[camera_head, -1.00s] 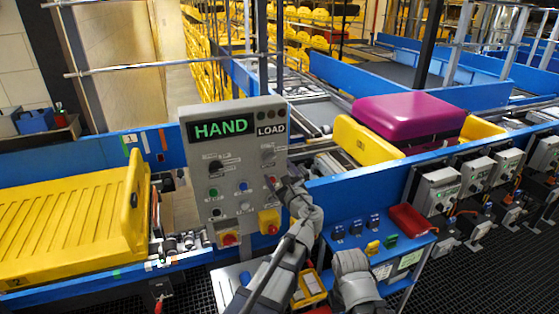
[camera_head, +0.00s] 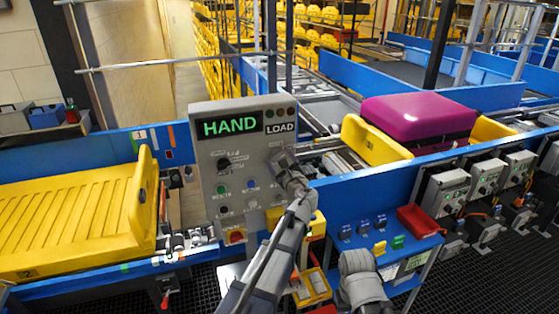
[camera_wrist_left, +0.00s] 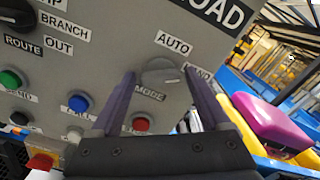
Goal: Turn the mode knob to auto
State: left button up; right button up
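The grey control panel (camera_head: 205,160) stands in the middle of the head view, its display reading HAND (camera_head: 229,125) in green. The mode knob (camera_wrist_left: 160,72) is a round grey knob in the left wrist view, between the AUTO label (camera_wrist_left: 173,42) above and the HAND label at right, partly cut off by a finger. Its white mark points to the lower right. My left gripper (camera_head: 279,156) is in front of the panel and hides the knob in the head view. Its two fingers (camera_wrist_left: 160,78) are open, one on each side of the knob; contact cannot be told.
A red button (camera_wrist_left: 141,124) and a blue button (camera_wrist_left: 79,103) sit below the knob. The route knob (camera_wrist_left: 15,14) is at upper left. A yellow tray (camera_head: 75,215) lies left of the panel; a purple suitcase (camera_head: 420,115) lies on the conveyor at right.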

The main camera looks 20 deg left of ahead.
pick_arm(q)
jog(key=c, duration=1.2)
jog(key=n, duration=0.5)
jog(key=shift+n, duration=0.4)
jog(key=n, duration=0.5)
jog(key=shift+n, duration=0.7)
jog(key=o, duration=1.4)
